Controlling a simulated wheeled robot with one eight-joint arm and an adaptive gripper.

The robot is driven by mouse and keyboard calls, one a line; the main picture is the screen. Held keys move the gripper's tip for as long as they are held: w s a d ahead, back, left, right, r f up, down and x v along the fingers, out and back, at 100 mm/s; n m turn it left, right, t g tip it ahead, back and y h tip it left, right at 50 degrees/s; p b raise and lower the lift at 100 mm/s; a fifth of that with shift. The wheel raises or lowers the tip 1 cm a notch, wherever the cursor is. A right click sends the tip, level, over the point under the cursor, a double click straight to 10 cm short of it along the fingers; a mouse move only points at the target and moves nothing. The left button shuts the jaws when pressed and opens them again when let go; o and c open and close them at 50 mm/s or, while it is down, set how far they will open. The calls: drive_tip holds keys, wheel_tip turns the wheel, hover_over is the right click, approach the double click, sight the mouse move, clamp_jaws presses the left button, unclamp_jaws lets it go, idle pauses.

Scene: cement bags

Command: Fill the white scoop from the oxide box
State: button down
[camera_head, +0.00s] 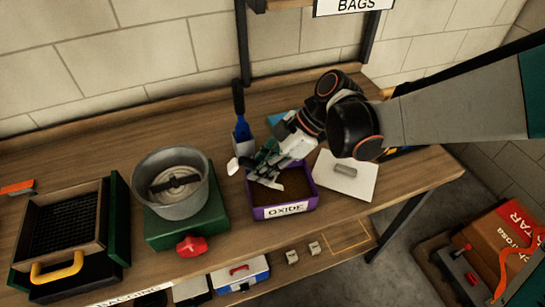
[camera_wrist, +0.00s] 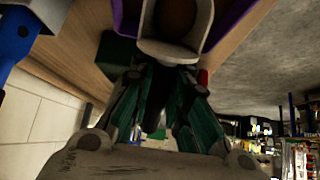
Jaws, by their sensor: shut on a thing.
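The purple oxide box (camera_head: 285,213) stands on the bench, labelled OXIDE, with dark brown powder inside. Its purple wall (camera_wrist: 235,22) also shows in the wrist view. My gripper (camera_head: 264,175) is low over the box's left back part. In the wrist view my gripper (camera_wrist: 165,78) is shut on the white scoop (camera_wrist: 167,52), which reaches away from the fingers over the box. The scoop's bowl frames something brown; I cannot tell whether this is powder in it. In the head view my fingers and arm hide most of the scoop.
A grey pan (camera_head: 170,205) sits on a green scale with a red knob, left of the box. A blue-handled tool (camera_head: 241,115) stands behind. A white sheet (camera_head: 358,186) with a small grey piece lies to the right. A sieve (camera_head: 65,228) is far left.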

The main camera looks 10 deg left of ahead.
drive_tip(key=a, duration=0.1)
drive_tip(key=s+a, duration=0.2)
drive_tip(key=shift+a+r, duration=0.3)
drive_tip(key=shift+f, duration=0.25)
idle(0.6)
drive_tip(key=shift+w+d+f+b, duration=0.15)
drive_tip(key=shift+w+d+b, duration=0.15)
drive_tip(key=shift+d, duration=0.15)
idle(1.3)
drive_tip(key=shift+w+d, duration=0.3)
idle(0.6)
drive_tip(key=shift+w+d, duration=0.2)
drive_tip(key=shift+d, duration=0.3)
drive_tip(key=shift+w+d, duration=0.2)
drive_tip(key=shift+d, duration=0.3)
idle(2.9)
